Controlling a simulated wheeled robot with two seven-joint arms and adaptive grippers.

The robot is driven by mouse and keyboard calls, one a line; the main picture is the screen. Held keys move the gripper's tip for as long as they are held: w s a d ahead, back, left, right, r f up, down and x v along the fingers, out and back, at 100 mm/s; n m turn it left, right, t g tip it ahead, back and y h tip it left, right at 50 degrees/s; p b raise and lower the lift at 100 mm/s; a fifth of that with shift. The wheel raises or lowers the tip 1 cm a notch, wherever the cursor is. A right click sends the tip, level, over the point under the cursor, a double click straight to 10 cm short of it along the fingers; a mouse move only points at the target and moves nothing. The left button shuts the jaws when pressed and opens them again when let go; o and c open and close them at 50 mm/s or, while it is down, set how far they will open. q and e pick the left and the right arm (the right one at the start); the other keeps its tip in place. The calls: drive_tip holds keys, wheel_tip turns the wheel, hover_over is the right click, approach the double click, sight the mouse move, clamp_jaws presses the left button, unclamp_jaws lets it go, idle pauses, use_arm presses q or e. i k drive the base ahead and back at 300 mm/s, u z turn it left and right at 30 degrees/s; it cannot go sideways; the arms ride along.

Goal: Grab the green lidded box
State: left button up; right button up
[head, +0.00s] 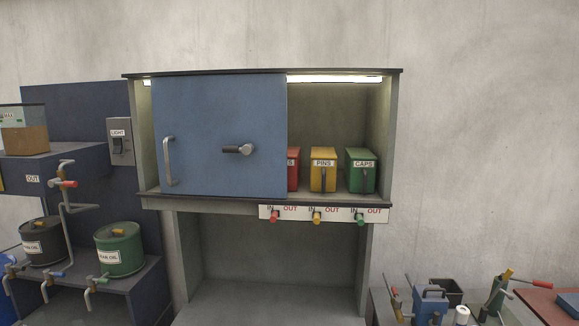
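The green lidded box (361,172) stands upright on the cabinet shelf at the right end, labelled CAPS. It sits in the open right part of the cabinet, with its front in plain view. Neither of my grippers shows in the head view.
A yellow PINS box (323,171) and a partly covered red box (293,169) stand left of it. A blue door panel (215,135) covers the cabinet's left part. Red, yellow and green knobs (317,217) line the shelf edge. A tool bench (400,305) is lower right.

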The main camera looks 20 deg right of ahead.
sight(360, 163)
drive_tip(key=u, duration=0.5)
drive_tip(key=i, duration=1.35)
drive_tip(key=z, duration=0.5)
